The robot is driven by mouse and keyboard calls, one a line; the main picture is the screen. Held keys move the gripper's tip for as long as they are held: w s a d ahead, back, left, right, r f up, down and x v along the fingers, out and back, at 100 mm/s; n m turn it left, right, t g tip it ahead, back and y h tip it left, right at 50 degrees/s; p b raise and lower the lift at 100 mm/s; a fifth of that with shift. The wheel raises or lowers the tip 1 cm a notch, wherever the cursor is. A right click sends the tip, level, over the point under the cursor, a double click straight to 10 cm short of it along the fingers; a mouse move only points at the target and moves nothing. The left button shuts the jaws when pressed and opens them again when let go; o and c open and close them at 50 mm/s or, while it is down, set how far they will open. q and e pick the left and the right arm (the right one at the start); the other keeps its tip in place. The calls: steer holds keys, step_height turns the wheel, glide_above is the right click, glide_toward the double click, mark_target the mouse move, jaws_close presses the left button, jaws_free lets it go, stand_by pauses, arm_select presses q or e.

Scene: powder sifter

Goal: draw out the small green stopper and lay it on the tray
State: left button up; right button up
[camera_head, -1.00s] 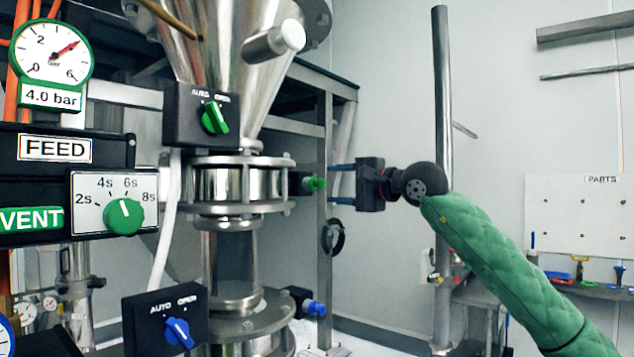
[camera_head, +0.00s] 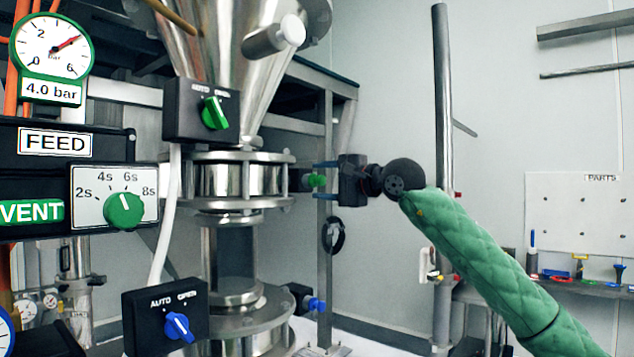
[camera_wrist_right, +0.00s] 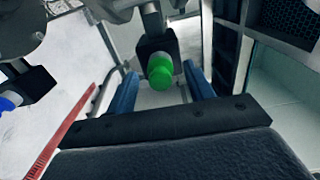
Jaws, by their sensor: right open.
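The small green stopper (camera_head: 317,181) sticks out of a dark block on the right side of the upper metal collar. In the right wrist view the green stopper (camera_wrist_right: 160,72) points toward me, seated in its black holder. My right gripper (camera_head: 318,180) is open, its blue fingers level with the stopper. In the wrist view the fingers (camera_wrist_right: 160,88) lie either side of the stopper with gaps, not touching it. I cannot make out a tray for certain. My left gripper is not in view.
A blue stopper (camera_head: 317,305) sits on the lower collar, below the green one. A frame post (camera_head: 326,260) stands close behind the gripper. A shelf with small coloured parts (camera_head: 600,288) is at the far right under a PARTS board (camera_head: 580,215).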

stand_by(0.3)
steer(key=shift+b, duration=0.8)
stand_by(0.5)
jaws_close()
stand_by(0.4)
steer(key=shift+d, duration=0.15)
